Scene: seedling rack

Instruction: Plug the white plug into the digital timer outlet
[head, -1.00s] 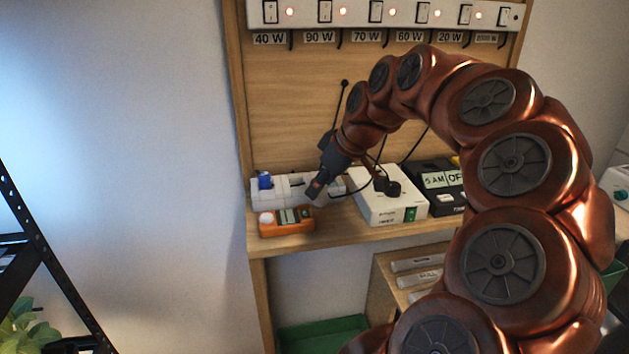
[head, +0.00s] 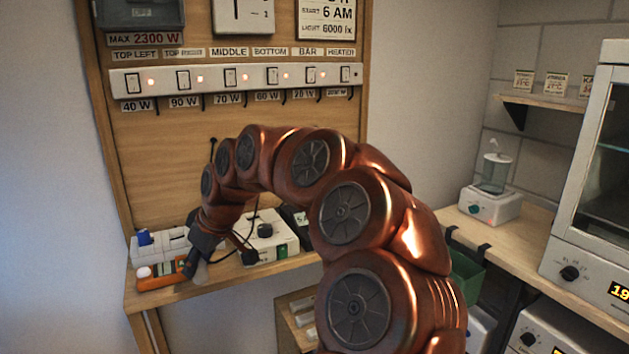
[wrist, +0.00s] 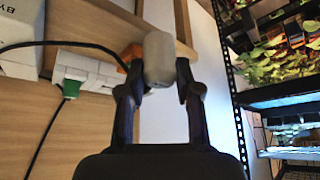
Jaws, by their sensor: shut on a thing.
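My gripper (wrist: 160,82) is shut on a pale grey-white plug (wrist: 158,58), held upright between the two fingers. In the head view my gripper (head: 192,264) is at the shelf's front edge, just right of the orange device, with the plug (head: 201,273) partly showing below it. A black box (head: 297,218) with a white label, perhaps the digital timer, is mostly hidden behind my arm. Its outlet cannot be seen.
A white power strip (head: 172,243) with a blue plug (head: 143,237) lies behind the orange device (head: 155,280). A white box (head: 268,243) with a black knob stands right of them. Black cables run nearby. The shelf edge (head: 222,277) is close to my gripper.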

